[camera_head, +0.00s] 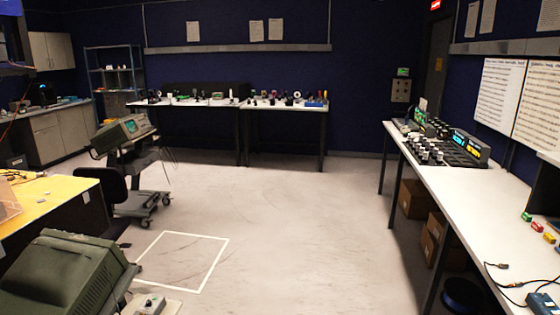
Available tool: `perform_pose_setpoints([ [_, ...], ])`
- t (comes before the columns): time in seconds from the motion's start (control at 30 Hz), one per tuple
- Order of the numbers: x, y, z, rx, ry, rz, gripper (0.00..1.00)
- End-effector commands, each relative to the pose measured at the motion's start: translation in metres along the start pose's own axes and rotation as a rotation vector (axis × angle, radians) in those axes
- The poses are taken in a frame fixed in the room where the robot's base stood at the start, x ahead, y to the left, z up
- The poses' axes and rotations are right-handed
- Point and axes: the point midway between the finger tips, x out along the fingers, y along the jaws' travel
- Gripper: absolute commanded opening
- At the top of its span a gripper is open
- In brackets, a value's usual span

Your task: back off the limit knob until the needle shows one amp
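I cannot make out a limit knob or a meter needle anywhere in this view. A row of black instruments with small knobs and lit green, blue and yellow displays (458,148) stands on the long right bench (470,192). A blue box (541,303) with dark leads lies at that bench's near end; its face is too small to read. A small pale box (150,303) with a dark top part sits at the bottom left. My gripper is not in view.
The middle floor (270,205) is clear, with a white taped square (180,262). An instrument cart (140,188), a dark chair (105,190) and a large green-grey instrument (65,275) stand left. Cardboard boxes (415,199) and a stool (462,295) are under the right bench. Back tables (285,107) carry small items.

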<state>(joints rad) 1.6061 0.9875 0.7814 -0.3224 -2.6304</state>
Motion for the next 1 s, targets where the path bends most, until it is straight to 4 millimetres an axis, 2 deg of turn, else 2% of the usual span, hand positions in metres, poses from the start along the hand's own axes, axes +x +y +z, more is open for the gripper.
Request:
perform_pose_setpoints([
  [1.0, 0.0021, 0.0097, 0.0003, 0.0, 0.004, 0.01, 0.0],
])
